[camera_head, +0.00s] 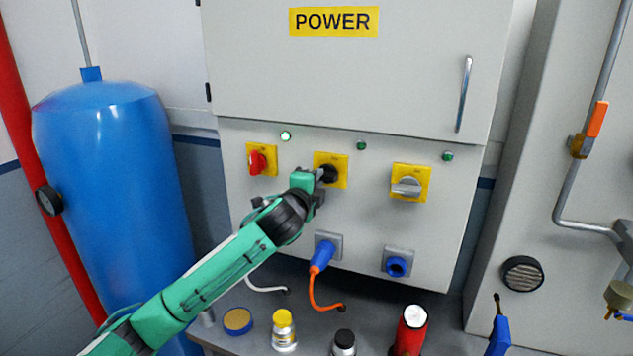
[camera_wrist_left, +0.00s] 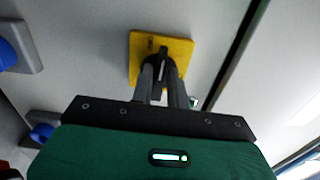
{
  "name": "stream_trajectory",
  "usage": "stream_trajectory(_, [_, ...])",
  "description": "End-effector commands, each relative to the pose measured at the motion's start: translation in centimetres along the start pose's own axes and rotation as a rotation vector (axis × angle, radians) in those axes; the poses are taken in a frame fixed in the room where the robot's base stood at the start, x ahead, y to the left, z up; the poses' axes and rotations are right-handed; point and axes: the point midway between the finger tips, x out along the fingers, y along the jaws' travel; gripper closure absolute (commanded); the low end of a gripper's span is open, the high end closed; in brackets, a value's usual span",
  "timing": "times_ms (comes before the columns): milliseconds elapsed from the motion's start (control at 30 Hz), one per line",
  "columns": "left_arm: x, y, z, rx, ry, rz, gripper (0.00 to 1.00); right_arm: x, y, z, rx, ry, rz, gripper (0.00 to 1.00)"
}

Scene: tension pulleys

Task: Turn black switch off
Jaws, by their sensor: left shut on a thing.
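The black switch (camera_head: 329,172) sits on a yellow plate in the middle of the grey power cabinet's lower panel. It also shows in the left wrist view (camera_wrist_left: 157,57), where its handle lies between my fingers. My left gripper (camera_head: 322,174) reaches it from the lower left and is shut on its handle. The fingers (camera_wrist_left: 160,80) hide part of the switch. The lamp (camera_head: 361,146) above the black switch looks dark green. My right gripper is not in view.
A red switch (camera_head: 257,161) with a brightly lit lamp (camera_head: 285,136) is on the left, and a grey switch (camera_head: 407,186) on the right. A blue plug (camera_head: 322,256) and a blue socket (camera_head: 396,266) are below. Bottles stand on the bench (camera_head: 262,318); a blue tank (camera_head: 115,200) is at left.

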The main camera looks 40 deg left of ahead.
Motion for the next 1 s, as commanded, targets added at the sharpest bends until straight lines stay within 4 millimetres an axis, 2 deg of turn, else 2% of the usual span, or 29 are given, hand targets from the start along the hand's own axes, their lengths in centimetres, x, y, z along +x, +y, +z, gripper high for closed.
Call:
stream_trajectory(600, [0.0,0.08,0.03,-0.043,-0.001,0.001,1.0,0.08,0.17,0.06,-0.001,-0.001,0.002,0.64])
stream_trajectory(633, [0.0,0.08,0.03,-0.043,-0.001,0.001,0.82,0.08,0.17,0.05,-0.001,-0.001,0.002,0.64])
stream_trajectory(733, [0.0,0.08,0.02,-0.043,-0.001,0.001,0.62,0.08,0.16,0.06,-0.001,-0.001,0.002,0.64])
stream_trajectory(1000, [-0.02,0.09,0.01,-0.042,0.0,0.001,0.62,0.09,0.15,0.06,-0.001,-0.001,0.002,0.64])
